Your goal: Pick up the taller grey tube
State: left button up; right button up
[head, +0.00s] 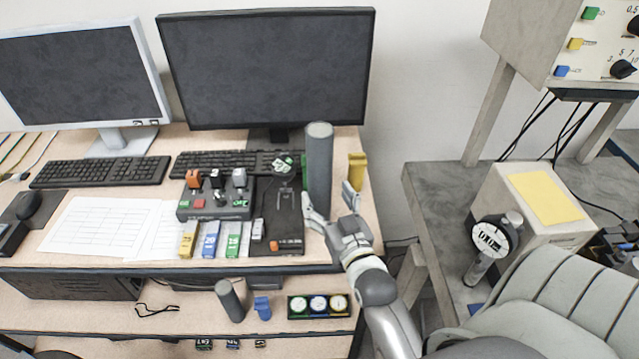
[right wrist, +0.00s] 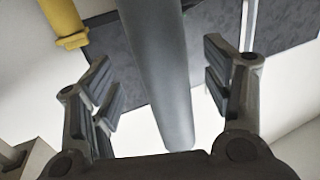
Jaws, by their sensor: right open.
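The taller grey tube (head: 319,160) stands upright near the right end of the desk, in front of the large black monitor. A shorter grey tube (head: 229,301) stands, slightly tilted in the picture, on the lower shelf. My right gripper (head: 329,196) is at the lower part of the taller tube, with its fingers open. In the right wrist view, the tube (right wrist: 158,70) passes between the two spread finger pads, with a visible gap on each side. I cannot tell whether any finger touches it. My left gripper is not in view.
A yellow object (head: 357,170) stands just right of the tube. A control box (head: 215,205) with switches, a dark panel (head: 277,225) and coloured labelled blocks lie to its left. The monitor (head: 268,70) is behind. A grey bench with a dial gauge (head: 491,238) stands at right.

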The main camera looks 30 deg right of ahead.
aim_at(324, 193)
jog(key=b+x, duration=0.1)
jog(key=x, duration=0.4)
jog(key=shift+w+r, duration=0.1)
jog(key=shift+r, duration=0.15)
jog(key=shift+c, duration=0.9)
grip_shut()
jog(key=shift+r, duration=0.15)
